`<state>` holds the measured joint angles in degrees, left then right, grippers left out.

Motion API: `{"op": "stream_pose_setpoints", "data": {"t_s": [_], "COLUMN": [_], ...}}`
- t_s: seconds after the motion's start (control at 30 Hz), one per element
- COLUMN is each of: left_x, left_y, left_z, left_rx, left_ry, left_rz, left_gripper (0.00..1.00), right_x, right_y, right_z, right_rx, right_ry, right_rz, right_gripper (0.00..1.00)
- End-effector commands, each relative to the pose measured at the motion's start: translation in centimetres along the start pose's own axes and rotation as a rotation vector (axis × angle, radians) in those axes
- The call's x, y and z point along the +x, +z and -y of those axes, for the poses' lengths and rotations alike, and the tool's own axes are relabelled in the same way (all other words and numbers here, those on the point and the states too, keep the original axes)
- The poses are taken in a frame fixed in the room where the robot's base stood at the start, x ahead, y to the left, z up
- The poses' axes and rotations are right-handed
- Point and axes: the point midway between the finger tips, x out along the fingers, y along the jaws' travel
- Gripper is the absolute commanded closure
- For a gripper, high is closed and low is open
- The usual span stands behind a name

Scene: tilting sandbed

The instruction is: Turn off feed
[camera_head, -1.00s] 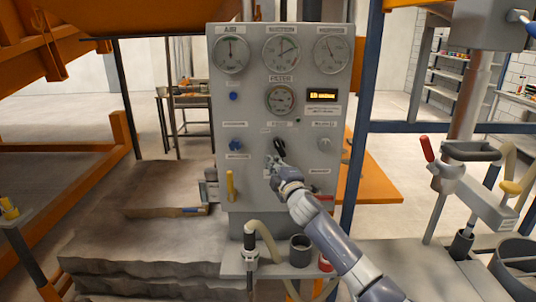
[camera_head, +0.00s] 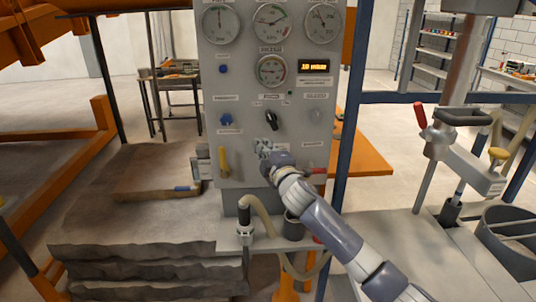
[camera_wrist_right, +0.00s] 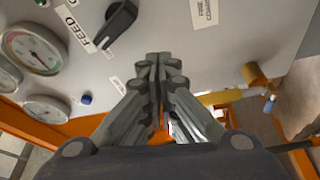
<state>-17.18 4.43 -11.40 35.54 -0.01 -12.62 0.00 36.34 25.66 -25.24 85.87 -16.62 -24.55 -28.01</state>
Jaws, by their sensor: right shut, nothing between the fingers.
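The feed knob is a black lever-type knob (camera_head: 270,118) on the grey control panel (camera_head: 205,150), below the lowest gauge. It sits tilted from upper left to lower right. In the right wrist view the same black knob (camera_wrist_right: 118,20) lies beside a white FEED label (camera_wrist_right: 82,30). My right gripper (camera_head: 264,146) is just below the knob in the head view, in front of the panel. In the wrist view its fingers (camera_wrist_right: 160,62) are together and empty, apart from the knob. My left gripper is not in view.
Several round gauges (camera_head: 272,22) and a small display (camera_head: 313,68) are above. A blue knob (camera_head: 227,119), a grey knob (camera_head: 315,116) and a yellow lever (camera_head: 223,162) surround the feed knob. A blue post (camera_head: 347,170) and a red-handled valve (camera_head: 420,115) stand right.

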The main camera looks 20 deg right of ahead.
Motion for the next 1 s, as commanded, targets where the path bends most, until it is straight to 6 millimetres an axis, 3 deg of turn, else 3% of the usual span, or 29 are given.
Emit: {"op": "stream_pose_setpoints", "data": {"t_s": [0.13, 0.4, 1.0], "left_x": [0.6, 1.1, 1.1], "left_y": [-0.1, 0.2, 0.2], "left_z": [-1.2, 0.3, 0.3], "left_rx": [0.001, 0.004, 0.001], "left_ry": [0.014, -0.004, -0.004], "left_rz": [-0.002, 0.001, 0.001], "left_gripper": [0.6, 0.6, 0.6], "right_x": [-2.2, -4.5, -4.8], "right_y": [-0.2, -0.3, -0.3], "right_z": [-0.3, -0.8, -0.8], "right_rx": [-0.001, -0.001, 0.002], "right_ry": [0.001, 0.0, -0.003], "right_rz": [-0.003, -0.001, 0.0], "right_gripper": [1.0, 1.0, 1.0]}}
